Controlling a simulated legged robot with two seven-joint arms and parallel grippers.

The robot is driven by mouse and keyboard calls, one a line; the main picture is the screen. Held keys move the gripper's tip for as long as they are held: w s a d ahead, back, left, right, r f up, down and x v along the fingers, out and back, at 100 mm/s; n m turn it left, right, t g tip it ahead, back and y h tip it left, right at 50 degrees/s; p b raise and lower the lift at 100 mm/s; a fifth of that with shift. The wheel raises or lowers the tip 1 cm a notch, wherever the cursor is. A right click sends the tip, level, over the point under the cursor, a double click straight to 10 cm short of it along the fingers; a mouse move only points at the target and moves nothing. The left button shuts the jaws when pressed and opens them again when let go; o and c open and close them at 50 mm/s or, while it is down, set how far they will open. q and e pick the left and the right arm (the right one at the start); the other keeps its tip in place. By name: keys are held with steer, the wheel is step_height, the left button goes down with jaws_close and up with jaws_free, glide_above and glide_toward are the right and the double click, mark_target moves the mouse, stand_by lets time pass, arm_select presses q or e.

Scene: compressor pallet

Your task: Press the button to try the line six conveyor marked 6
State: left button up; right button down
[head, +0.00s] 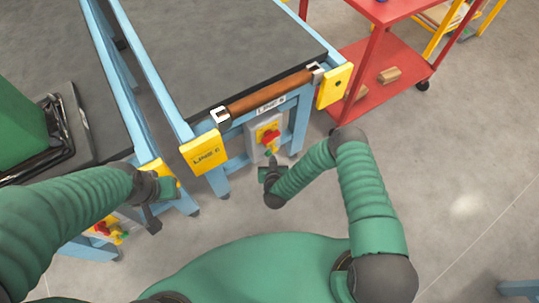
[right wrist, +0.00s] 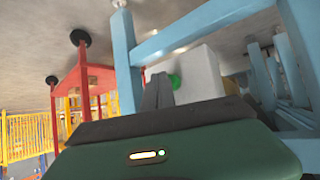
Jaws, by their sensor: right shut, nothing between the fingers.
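The line 6 conveyor (head: 240,50) has blue legs, a dark belt and a yellow "LINE 6" end plate (head: 207,154). Below its white label, a grey control box (head: 252,138) carries a red knob (head: 269,137) on yellow and a green button below it. In the right wrist view the green button (right wrist: 175,81) shows on the pale box (right wrist: 200,73). My right gripper (head: 269,165) is shut and empty, its tips just below the box in the head view. In the wrist view its fingers (right wrist: 158,90) partly overlap the button; contact is unclear. My left gripper (head: 151,219) is at the left, its jaw state unclear.
A red cart (head: 385,75) stands at the right.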

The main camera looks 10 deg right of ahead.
steer(key=shift+w+a, duration=0.15)
steer(key=shift+w, duration=0.15)
stand_by(0.5)
steer(key=shift+s+d+p, duration=0.35)
steer(key=shift+s+p, duration=0.2)
steer(key=shift+s, duration=0.35)
steer(key=shift+s, duration=0.1)
steer(key=s, duration=0.1)
steer(key=s+d+p, duration=0.1)
steer(key=s, duration=0.1)
steer(key=s+p, duration=0.1)
steer(key=shift+s+d, duration=0.25)
steer(key=shift+d, duration=0.1)
